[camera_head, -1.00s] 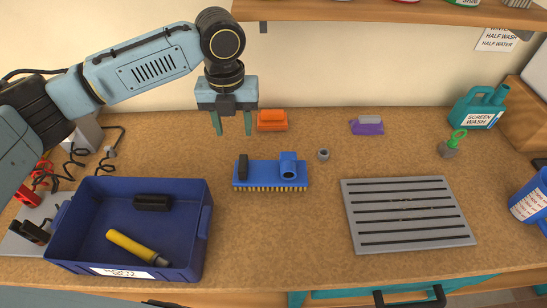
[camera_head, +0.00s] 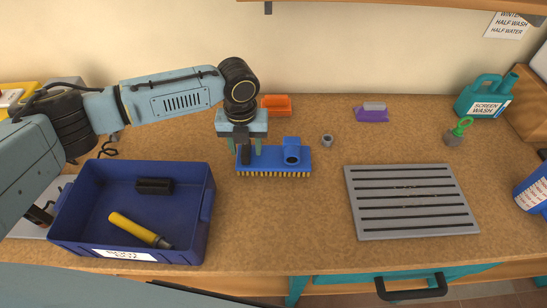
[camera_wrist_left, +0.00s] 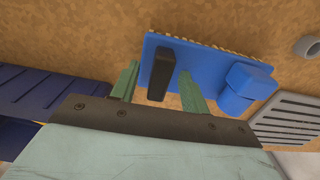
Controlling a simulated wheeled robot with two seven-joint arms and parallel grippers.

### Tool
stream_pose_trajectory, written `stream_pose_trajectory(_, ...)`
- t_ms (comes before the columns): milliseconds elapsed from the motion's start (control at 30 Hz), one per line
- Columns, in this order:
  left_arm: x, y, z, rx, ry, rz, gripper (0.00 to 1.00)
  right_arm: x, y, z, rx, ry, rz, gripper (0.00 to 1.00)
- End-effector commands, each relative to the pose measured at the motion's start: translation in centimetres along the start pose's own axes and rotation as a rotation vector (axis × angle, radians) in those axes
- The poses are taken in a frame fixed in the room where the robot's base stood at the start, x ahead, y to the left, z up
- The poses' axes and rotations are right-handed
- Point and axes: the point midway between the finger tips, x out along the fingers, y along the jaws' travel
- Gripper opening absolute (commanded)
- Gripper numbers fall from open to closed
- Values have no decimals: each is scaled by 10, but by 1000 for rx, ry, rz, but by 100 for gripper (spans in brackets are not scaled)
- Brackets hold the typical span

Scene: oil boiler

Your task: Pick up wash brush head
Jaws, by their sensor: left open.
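The wash brush head (camera_head: 270,162) is a blue block with yellow bristles along its lower edge. It lies on the wooden worktop, with a blue socket at its right end and a black block at its left end. My left gripper (camera_head: 244,152) is open above its left end. In the left wrist view the brush head (camera_wrist_left: 212,66) shows with its black block (camera_wrist_left: 161,74) between the two green fingers of my gripper (camera_wrist_left: 157,86). I cannot tell whether the fingers touch it. My right gripper is not in view.
A blue crate (camera_head: 206,215) holding a yellow handle (camera_head: 138,230) and a black piece (camera_head: 155,186) stands to the left. A grey slotted grate (camera_head: 411,201) lies to the right. A small grey ring (camera_head: 327,141) is just right of the brush head.

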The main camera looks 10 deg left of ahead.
Motion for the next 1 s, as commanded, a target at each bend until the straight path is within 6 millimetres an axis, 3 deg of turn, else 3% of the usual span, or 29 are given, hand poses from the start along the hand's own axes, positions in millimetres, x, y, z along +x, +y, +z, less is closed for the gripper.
stream_pose_trajectory(233,1,0,0,1,0,0,43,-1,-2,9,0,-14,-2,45)
stream_pose_trajectory(567,0,0,0,0,0,0,0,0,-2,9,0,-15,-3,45)
stream_pose_trajectory(867,-2,0,0,0,-2,-2,0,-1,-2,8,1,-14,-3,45)
stream_pose_trajectory(1000,-19,-1,1,0,-4,-4,0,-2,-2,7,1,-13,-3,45)
